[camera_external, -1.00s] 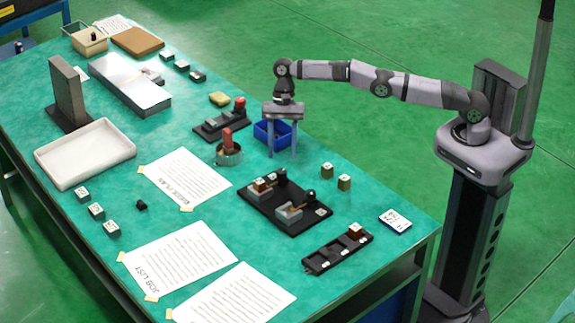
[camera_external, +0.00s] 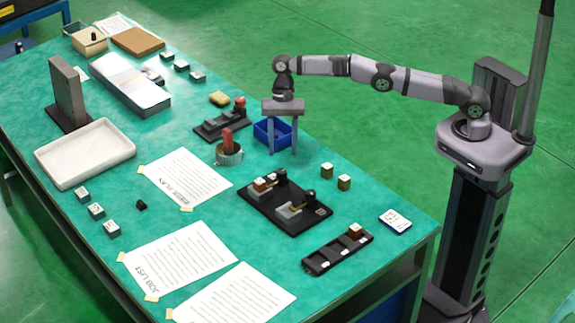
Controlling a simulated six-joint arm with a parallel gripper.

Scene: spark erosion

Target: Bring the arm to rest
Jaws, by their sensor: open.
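My gripper (camera_external: 282,150) hangs from my arm over the right side of the green table (camera_external: 165,135). Its two fingers point down and stand apart with nothing between them. Behind the fingers is a blue bin (camera_external: 264,134), which they partly hide. My arm reaches left from its column at the right, nearly level. Whether the fingertips touch the table cannot be told from this view.
A round pot with a red block (camera_external: 228,148) stands left of my gripper. A black fixture board (camera_external: 285,205) and a black slotted rack (camera_external: 337,251) lie in front. Two small blocks (camera_external: 336,176) sit to the right. A white tray (camera_external: 85,154) and paper sheets lie farther left.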

